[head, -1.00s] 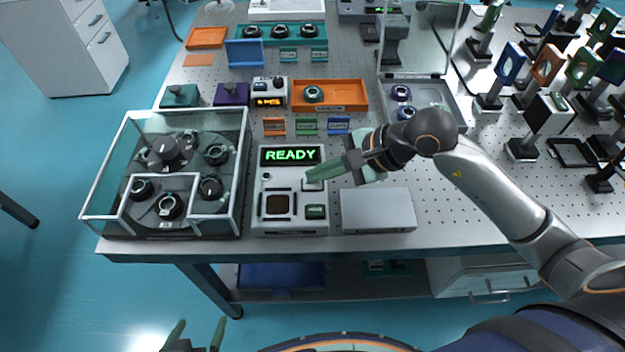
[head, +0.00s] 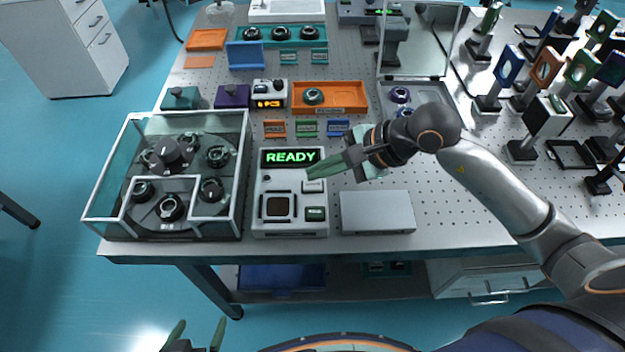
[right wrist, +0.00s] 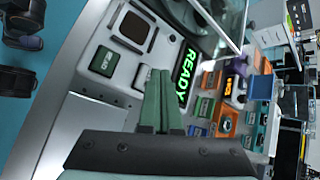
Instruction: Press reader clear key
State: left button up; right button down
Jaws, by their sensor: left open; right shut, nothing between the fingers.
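The reader (head: 290,228) is a pale box near the table's front edge. Its display (head: 291,157) shows green READY, also seen in the right wrist view (right wrist: 184,75). Its top carries a dark square pad (head: 278,206), a dark green key (head: 315,213) and a light key (head: 313,186); I cannot read which is the clear key. My right gripper (head: 309,174) is shut and empty, its green fingertips just above the light key; contact cannot be told. In the right wrist view the fingers (right wrist: 161,80) hide part of the reader. My left gripper (head: 197,328) is open, low in front of the table.
A glass-walled enclosure (head: 243,185) with a carousel stands left of the reader. A flat grey box (head: 377,212) lies to its right. Small coloured labels (head: 307,128) and an orange tray (head: 352,97) sit behind. Mounted optics (head: 510,65) fill the right.

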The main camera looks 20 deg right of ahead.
aim_at(319, 185)
jog(key=shift+r+p, duration=1.5)
jog(key=shift+r, duration=1.05)
